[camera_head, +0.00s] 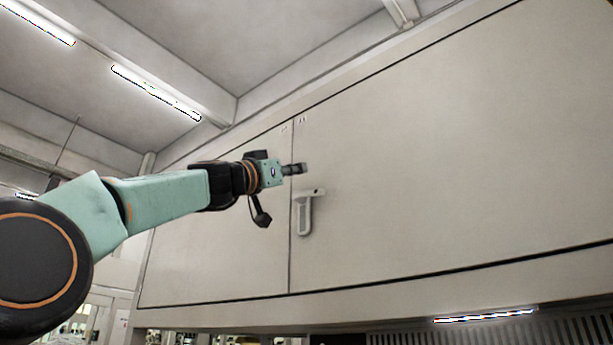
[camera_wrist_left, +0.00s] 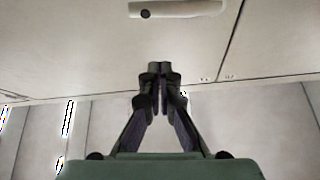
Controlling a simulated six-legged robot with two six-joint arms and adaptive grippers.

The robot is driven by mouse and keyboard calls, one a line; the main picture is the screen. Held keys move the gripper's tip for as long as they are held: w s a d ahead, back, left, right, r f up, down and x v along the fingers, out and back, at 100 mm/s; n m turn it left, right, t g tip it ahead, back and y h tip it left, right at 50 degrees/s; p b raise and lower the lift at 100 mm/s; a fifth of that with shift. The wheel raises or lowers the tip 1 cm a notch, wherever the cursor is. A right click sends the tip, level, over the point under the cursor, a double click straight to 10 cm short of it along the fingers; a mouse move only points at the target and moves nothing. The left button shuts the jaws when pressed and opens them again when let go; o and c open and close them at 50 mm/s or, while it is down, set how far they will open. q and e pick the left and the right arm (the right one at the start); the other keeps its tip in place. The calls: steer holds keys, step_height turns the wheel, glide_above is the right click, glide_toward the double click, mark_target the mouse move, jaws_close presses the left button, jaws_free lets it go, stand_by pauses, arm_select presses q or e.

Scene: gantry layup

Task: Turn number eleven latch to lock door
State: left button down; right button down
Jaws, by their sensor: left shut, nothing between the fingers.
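A pale latch (camera_head: 305,212) sits on the cabinet front beside the seam between two doors. Its handle hangs down from a short crosspiece at the top. In the left wrist view the latch (camera_wrist_left: 180,9) is a pale bar with a dark round spot, partly cut off by the top edge. My left gripper (camera_head: 303,168) is shut and empty, above the latch and apart from it in the picture. Its closed fingertips (camera_wrist_left: 160,68) also show in the left wrist view. My right gripper is out of view.
A large right door (camera_head: 430,160) and a narrower left door (camera_head: 220,230) form the flat cabinet front. Small marks (camera_head: 301,119) near the top of the seam are too small to read surely. A ledge (camera_head: 380,288) runs below the doors.

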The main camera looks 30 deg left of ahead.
arm_select(q)
steer(key=w+p, duration=0.1)
steer(key=w+f+p, duration=0.1)
steer(key=w, duration=0.1)
steer(key=w+f+p, duration=0.1)
steer(key=p, duration=0.1)
steer(key=shift+w+a, duration=0.15)
steer(key=shift+w, duration=0.1)
stand_by(0.5)
steer(key=shift+r, duration=0.1)
